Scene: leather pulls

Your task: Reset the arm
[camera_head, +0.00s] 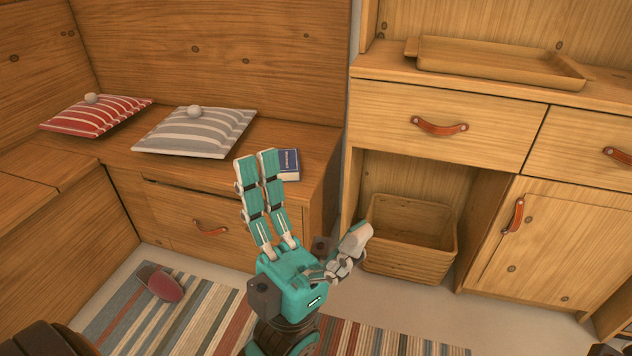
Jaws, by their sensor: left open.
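My left gripper (312,198) is teal and grey and stands in the middle of the head view with its fingers pointing up. Its two long fingers are together on the left and the third is spread to the right. It is open and empty, in front of the wooden bench and to the left of the cabinet. Its fingers cover part of the bench front and of a blue book (289,163) on the bench. My right gripper is not clearly seen; only dark parts of mine show at the bottom corners.
A cabinet has a drawer (440,122) and a door (555,245) with leather pulls. A wooden tray (490,62) lies on top. A basket (410,235) sits in the open niche. Striped cushions (195,133) lie on the bench. A red slipper-like item (162,284) lies on the striped rug (200,325).

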